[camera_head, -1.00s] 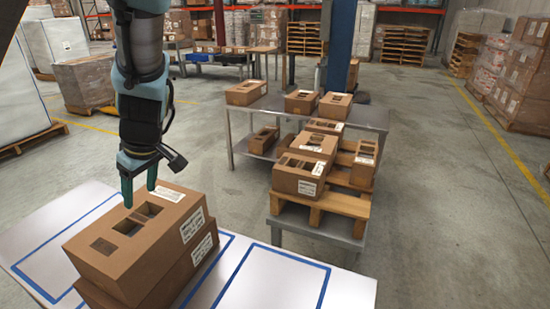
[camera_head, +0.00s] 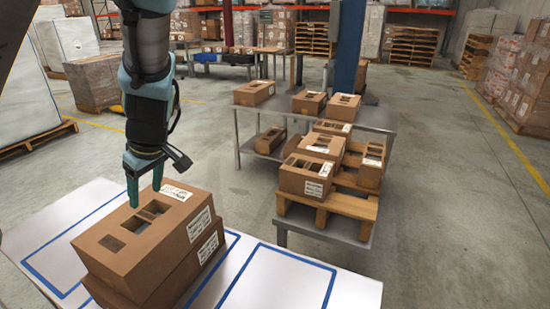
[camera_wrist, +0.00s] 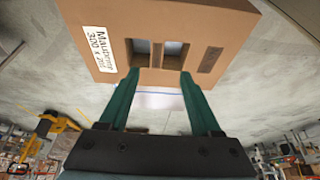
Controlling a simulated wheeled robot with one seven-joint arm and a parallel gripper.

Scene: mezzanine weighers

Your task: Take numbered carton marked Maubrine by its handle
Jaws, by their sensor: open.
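A brown carton (camera_head: 125,258) lies on top of another brown carton (camera_head: 172,282) on the white table at the lower left. In the wrist view, a label on the carton (camera_wrist: 218,20) starts with what looks like "Maubrine", with smaller print below. My gripper (camera_head: 145,191) is open and empty, pointing down at the carton's far top edge by the slots. In the wrist view its two green fingertips (camera_wrist: 158,74) are spread either side of the slots. I cannot tell whether they touch the carton.
The white table (camera_head: 318,292) has blue tape outlines and bare room to the right. Several similar cartons stand on a wooden pallet (camera_head: 345,205) and a grey metal table (camera_head: 375,118) beyond. Open concrete floor (camera_head: 440,220) lies to the right.

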